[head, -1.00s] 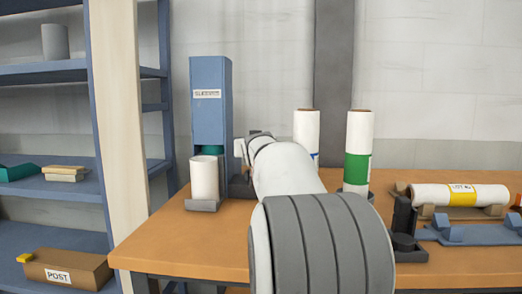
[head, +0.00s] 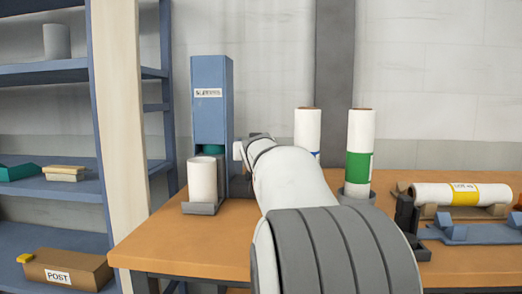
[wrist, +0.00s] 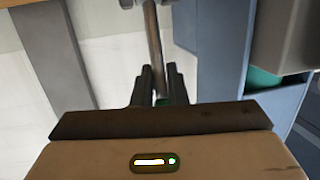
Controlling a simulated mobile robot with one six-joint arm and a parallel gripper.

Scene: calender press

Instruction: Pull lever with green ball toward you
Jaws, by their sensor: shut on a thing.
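In the wrist view my gripper (wrist: 159,72) is shut on the end of a lever, a thin grey metal rod (wrist: 154,40) that runs up out of the picture between the two dark fingers. A small trace of green shows low between the fingers; the ball itself is mostly hidden by them. The column also stands right of the rod in the wrist view (wrist: 222,45).
A white roll (head: 203,180) stands in a grey holder before the column. A yellow-banded roll (head: 430,193) lies on the wooden table (head: 180,245) at right. Blue shelving (head: 45,70) is at left.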

